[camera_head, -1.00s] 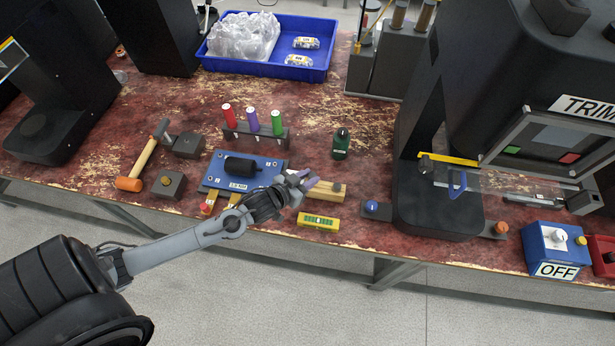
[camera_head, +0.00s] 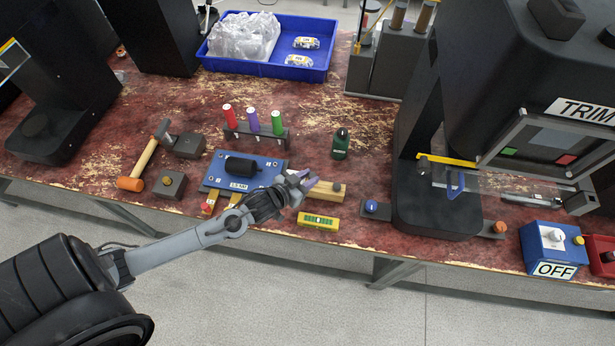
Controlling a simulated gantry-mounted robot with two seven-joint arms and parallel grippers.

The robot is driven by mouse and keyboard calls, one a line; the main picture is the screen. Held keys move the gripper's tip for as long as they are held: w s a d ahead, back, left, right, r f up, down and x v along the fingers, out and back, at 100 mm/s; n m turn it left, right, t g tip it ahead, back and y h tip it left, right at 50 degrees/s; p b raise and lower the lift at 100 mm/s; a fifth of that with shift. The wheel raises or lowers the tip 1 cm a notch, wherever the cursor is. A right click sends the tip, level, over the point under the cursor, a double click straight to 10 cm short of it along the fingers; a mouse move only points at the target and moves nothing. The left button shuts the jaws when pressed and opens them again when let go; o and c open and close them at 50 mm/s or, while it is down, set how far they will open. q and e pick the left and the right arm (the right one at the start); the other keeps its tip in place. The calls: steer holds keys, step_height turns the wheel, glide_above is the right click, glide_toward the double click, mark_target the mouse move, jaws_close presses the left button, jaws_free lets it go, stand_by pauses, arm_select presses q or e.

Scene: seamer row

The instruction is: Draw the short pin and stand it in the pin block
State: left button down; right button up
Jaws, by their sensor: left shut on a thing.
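My left gripper (camera_head: 304,183) is at the right end of the blue plate (camera_head: 212,172), over the left end of a wooden block (camera_head: 326,191). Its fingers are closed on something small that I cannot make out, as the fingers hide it. A dark block (camera_head: 255,136) behind the plate holds red, purple and green upright cylinders. I cannot tell which thing is the short pin or which block is the pin block. My right gripper is not in view.
A yellow level (camera_head: 318,220) lies at the front edge. A hammer (camera_head: 146,156) and a dark block with a brass knob (camera_head: 170,185) are at left. A green bottle (camera_head: 341,144) stands behind. A trimming machine (camera_head: 433,200) fills the right; a blue tray (camera_head: 270,69) is at the back.

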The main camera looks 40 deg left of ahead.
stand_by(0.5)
arm_select(q)
steer(key=shift+p, duration=0.4)
stand_by(0.3)
steer(key=shift+p, duration=0.45)
steer(key=shift+f, duration=0.5)
stand_by(0.6)
steer(key=shift+f+b, duration=0.65)
steer(key=shift+f, duration=0.2)
steer(key=shift+r, duration=0.15)
steer(key=shift+r+p, duration=0.8)
steer(key=shift+p, duration=0.35)
